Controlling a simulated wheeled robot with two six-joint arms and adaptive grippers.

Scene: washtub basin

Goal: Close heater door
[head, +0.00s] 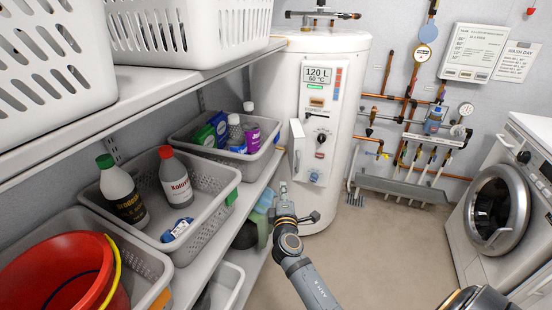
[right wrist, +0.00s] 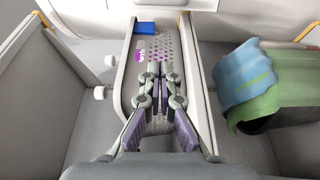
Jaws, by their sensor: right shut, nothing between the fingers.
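The white cylindrical heater (head: 335,75) stands at the back, with a control panel on its front. Its small white door (head: 298,146) stands open, swung out at the left side of the panel, showing knobs and a switch beside it. My right gripper (head: 283,188) is below the door, next to the shelf edge, and apart from the door. In the right wrist view my right gripper (right wrist: 157,70) has its fingers together with nothing between them. I cannot tell which surface in that view is the door.
A shelf at left holds grey baskets (head: 226,178) with bottles close beside my right arm. Blue and green cloths (right wrist: 248,85) hang near the gripper. Pipes (head: 405,110) run along the back wall. A washing machine (head: 500,205) stands at right. The floor between is clear.

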